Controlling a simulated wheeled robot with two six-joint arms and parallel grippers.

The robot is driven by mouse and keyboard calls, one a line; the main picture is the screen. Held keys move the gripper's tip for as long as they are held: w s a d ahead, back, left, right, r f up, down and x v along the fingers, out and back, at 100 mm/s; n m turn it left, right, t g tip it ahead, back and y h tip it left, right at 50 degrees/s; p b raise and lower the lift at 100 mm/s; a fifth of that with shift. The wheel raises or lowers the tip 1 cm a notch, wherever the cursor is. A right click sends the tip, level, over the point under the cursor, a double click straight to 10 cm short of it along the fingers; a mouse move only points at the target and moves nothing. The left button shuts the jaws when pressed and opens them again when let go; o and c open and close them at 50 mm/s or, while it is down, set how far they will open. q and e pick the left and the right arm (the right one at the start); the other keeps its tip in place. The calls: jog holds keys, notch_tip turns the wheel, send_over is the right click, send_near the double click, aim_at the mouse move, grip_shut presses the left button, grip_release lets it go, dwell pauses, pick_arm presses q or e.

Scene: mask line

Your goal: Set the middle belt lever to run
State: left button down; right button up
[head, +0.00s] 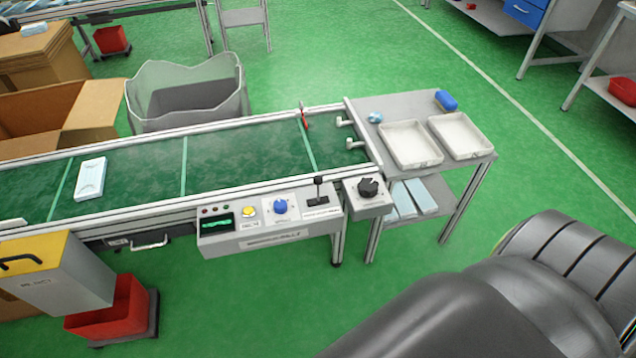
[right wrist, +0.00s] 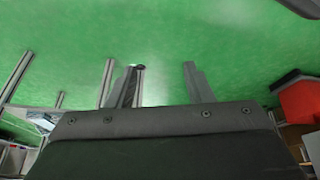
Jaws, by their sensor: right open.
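The belt lever (head: 318,187) is a black T-shaped handle on the right part of the grey control panel (head: 270,239) at the belt's front edge. It stands roughly upright; its setting label is too small to read. The green belt (head: 225,155) runs behind the panel. In the head view a large dark grey arm part of mine fills the lower right, well to the right of the panel, with no fingers showing. In the right wrist view my right gripper (right wrist: 163,88) is open and empty above green floor. My left gripper is not in view.
Beside the lever are a blue knob (head: 280,207), a yellow button (head: 249,212) and a black rotary knob (head: 368,187) on its own box. A side table (head: 454,166) holds two white trays. A mask pack (head: 91,179) lies on the belt. Green floor is open in front.

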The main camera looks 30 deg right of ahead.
jog(key=w+d+r+t+b, duration=0.15)
jog(key=w+r+t, duration=0.3)
jog(key=w, duration=0.55)
jog(key=m+t+h+b, duration=0.25)
jog(key=t+b, duration=0.35)
jog(key=t, duration=0.3)
send_near(320, 184)
jog(key=shift+m+y, duration=0.25)
jog(key=shift+y, duration=0.1)
jog(key=w, duration=0.3)
jog(key=w+d, duration=0.1)
jog(key=w, duration=0.2)
jog(key=w+d+p, duration=0.1)
jog(key=w, duration=0.3)
jog(key=shift+r, duration=0.1)
jog(key=shift+w+d, duration=0.15)
jog(key=shift+w, duration=0.55)
jog(key=shift+r, duration=0.1)
jog(key=shift+c, duration=1.5)
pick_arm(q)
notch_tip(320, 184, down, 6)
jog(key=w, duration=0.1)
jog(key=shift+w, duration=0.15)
pick_arm(e)
grip_shut()
